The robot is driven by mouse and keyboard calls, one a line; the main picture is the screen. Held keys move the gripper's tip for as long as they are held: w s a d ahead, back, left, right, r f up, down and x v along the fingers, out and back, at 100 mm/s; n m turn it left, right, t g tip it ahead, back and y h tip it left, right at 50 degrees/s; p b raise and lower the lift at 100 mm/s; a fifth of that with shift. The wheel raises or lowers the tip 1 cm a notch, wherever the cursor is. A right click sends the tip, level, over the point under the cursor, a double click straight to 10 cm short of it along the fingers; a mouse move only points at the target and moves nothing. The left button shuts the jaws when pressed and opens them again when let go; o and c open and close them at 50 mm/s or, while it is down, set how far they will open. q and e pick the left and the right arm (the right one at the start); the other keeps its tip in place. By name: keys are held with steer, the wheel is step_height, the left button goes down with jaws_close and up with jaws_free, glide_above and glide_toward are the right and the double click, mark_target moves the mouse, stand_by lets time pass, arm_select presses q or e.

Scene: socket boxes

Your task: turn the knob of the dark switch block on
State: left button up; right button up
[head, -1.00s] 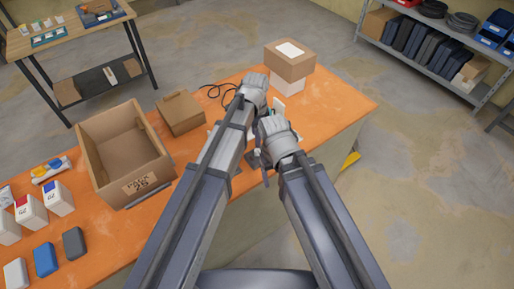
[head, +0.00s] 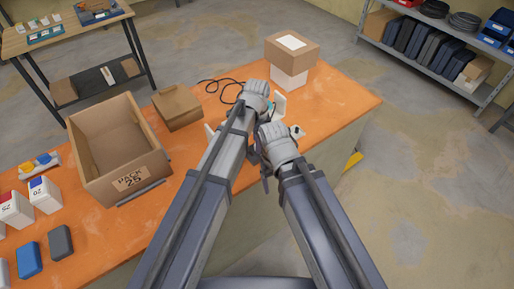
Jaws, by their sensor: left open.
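My left gripper (head: 264,104) is over the orange table near its far right part, mostly hidden behind its own wrist; it is open. A white upright piece (head: 279,102) shows between the two wrists. A small white piece with a dark spot (head: 297,131) lies just right of my right wrist.
An open carton marked PACK 25 (head: 159,169) and a closed brown box (head: 178,107) stand on the left. A brown box on a white one (head: 291,50) stands at the back. A black cable (head: 213,84) lies behind my left wrist. The table's right corner (head: 362,100) is clear.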

arm_select(q)
steer(key=shift+f, duration=0.45)
steer(key=shift+c, duration=0.4)
jaws_close()
